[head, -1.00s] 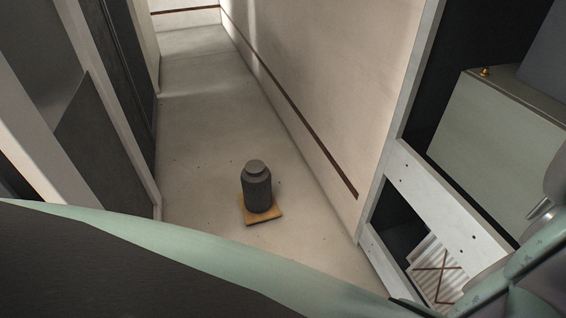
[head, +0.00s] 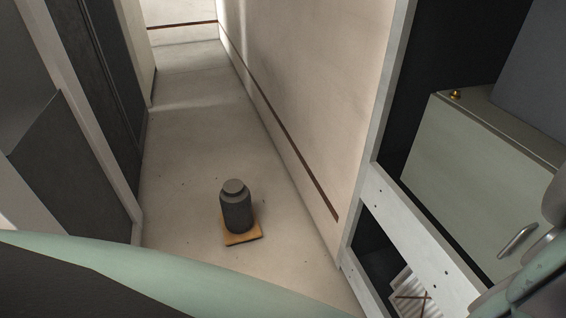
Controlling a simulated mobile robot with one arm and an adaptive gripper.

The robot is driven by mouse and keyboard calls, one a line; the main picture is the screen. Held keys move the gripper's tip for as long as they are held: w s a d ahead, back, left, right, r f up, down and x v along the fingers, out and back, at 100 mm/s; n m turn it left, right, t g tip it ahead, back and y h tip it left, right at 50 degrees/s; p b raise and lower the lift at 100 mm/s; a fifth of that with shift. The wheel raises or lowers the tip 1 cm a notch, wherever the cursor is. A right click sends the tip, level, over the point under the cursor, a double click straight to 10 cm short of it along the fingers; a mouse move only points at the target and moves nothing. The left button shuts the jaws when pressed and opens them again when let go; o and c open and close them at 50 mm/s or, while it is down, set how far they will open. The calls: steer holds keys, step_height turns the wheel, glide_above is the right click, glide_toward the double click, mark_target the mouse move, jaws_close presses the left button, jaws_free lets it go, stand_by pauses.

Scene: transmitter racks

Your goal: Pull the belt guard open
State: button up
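A grey-green box-shaped cover (head: 475,175) sits in the rack at the right. It has a metal bar handle (head: 517,241) low on its front and a small brass knob (head: 455,94) on top. It looks like the belt guard, and its front appears closed. Parts of my arm cover the right edge of the picture, close to the handle. My gripper's fingertips do not show, so contact with the handle cannot be told.
A dark canister (head: 236,208) stands on a small wooden board (head: 243,238) on the aisle floor. Dark cabinets (head: 85,110) line the left. A white rack rail (head: 408,230) runs below the cover, with a ribbed panel (head: 408,283) beneath. The aisle beyond is clear.

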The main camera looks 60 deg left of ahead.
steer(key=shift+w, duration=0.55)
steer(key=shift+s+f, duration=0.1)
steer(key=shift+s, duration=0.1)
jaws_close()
